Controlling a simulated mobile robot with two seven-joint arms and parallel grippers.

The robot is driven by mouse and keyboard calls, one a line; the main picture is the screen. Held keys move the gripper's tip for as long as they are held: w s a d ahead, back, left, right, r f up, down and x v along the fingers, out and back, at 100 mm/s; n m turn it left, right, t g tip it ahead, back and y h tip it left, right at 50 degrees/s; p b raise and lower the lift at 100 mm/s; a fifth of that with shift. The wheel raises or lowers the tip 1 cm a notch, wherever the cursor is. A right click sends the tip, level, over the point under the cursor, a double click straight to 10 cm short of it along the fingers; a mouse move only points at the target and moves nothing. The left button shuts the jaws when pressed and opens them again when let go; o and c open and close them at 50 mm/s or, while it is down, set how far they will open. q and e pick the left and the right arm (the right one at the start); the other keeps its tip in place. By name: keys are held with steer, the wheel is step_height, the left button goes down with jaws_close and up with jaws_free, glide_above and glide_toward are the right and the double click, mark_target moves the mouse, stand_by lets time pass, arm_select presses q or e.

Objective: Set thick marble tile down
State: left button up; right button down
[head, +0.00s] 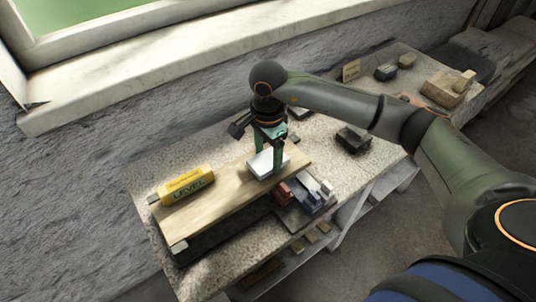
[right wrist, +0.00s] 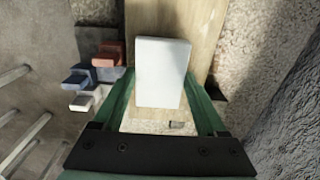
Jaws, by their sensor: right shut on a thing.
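The thick marble tile (head: 266,163) is a white rectangular block at the right part of a wooden board in the head view. It also shows in the right wrist view (right wrist: 162,72), in front of the board (right wrist: 201,22). My right gripper (head: 267,160) points down from above and is shut on the tile, with one green finger on each side of it. I cannot tell whether the tile's underside touches the board. My left gripper is not in view.
Red, blue and grey blocks (head: 308,194) sit just right of the board. A dark block (head: 353,139) stands farther right on the speckled bench top (head: 217,136).

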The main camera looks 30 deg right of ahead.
steer(key=shift+f+b, duration=0.7)
steer(key=shift+b, duration=0.05)
stand_by(0.3)
jaws_free()
stand_by(0.4)
steer(key=shift+r+p, duration=1.2)
steer(key=shift+r, duration=0.85)
